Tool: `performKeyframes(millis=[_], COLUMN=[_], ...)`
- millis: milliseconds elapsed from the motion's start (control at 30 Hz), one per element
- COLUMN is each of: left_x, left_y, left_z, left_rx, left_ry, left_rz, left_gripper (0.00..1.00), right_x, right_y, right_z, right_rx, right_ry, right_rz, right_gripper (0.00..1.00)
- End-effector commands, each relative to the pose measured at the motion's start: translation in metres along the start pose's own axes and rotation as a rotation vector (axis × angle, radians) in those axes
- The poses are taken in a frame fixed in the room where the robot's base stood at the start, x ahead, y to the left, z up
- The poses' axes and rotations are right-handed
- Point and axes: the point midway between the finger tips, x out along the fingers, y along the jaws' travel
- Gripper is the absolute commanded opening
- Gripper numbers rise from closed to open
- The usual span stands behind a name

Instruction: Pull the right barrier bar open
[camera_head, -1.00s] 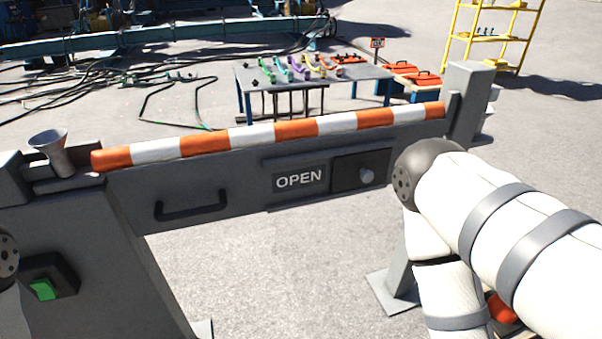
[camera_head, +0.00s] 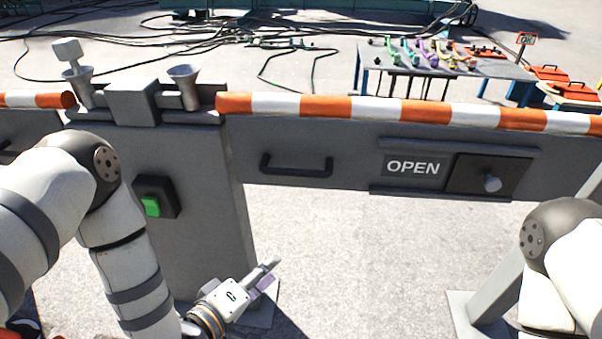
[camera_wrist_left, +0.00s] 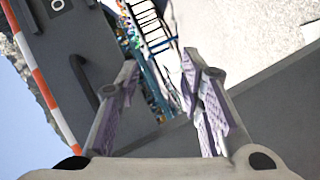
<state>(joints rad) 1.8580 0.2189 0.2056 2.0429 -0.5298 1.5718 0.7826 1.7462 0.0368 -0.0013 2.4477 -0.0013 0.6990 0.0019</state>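The right barrier bar (camera_head: 345,150) is a grey panel topped by an orange-and-white striped rail. It spans from the grey post (camera_head: 195,220) toward the right edge. My left gripper (camera_head: 268,275) is below and left of the handle, in front of the post's foot, touching nothing that I can see. In the left wrist view its two purple-padded fingers (camera_wrist_left: 165,105) stand apart with nothing between them; the handle (camera_wrist_left: 84,78) shows left of them. My right gripper is out of view.
A green button (camera_head: 152,206) is on the post's front. Funnel-like cups (camera_head: 184,85) stand on top. A left striped bar (camera_head: 35,99) shows at the left edge. A table (camera_head: 430,65) with colourful parts stands behind the barrier. Bare ground lies below the panel.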

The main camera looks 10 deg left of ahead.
Motion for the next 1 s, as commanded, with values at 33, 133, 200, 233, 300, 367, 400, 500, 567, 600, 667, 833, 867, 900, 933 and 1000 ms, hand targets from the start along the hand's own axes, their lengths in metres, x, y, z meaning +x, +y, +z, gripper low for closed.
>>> performKeyframes(millis=[33,133,200,233,300,367,400,500,567,600,667,833,867,900,933,1000], left_x=[0.014,0.019,0.020,0.022,0.031,0.044,0.053,0.077,0.089,0.097,0.107,0.122,0.123,0.123,0.123,0.123], left_y=[0.022,0.068,0.084,0.088,0.095,0.102,0.106,0.116,0.122,0.125,0.129,0.136,0.137,0.137,0.137,0.137], left_z=[-0.020,-0.054,-0.065,-0.067,-0.070,-0.073,-0.075,-0.081,-0.084,-0.085,-0.087,-0.091,-0.091,-0.092,-0.092,-0.092], left_rx=[-0.087,-0.221,-0.261,-0.267,-0.268,-0.265,-0.264,-0.264,-0.264,-0.265,-0.266,-0.266,-0.266,-0.266,-0.266,-0.266], left_ry=[0.069,0.147,0.163,0.165,0.164,0.165,0.165,0.164,0.164,0.164,0.163,0.163,0.163,0.164,0.164,0.164], left_rz=[0.142,0.385,0.462,0.476,0.483,0.482,0.482,0.478,0.477,0.475,0.474,0.471,0.471,0.471,0.471,0.470], left_gripper=[0.35,0.35,0.35,0.35,0.35,0.35,0.35,0.35,0.35,0.35,0.35,0.35,0.35,0.35,0.35,0.35], right_x=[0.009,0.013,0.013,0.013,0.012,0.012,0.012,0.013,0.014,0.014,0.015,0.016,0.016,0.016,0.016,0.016], right_y=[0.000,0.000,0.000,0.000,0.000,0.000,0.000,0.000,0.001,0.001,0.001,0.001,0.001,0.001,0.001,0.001], right_z=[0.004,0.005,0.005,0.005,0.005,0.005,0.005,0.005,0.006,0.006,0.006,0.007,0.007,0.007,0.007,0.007], right_rx=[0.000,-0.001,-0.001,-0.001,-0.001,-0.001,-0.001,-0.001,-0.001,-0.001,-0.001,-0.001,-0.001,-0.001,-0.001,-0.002], right_ry=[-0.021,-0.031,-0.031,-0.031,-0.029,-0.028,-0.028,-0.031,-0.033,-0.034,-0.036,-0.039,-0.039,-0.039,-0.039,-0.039], right_rz=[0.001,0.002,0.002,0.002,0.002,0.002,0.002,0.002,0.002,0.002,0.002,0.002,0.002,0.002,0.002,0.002], right_gripper=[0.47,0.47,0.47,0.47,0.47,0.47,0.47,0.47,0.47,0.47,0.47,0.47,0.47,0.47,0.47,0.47])
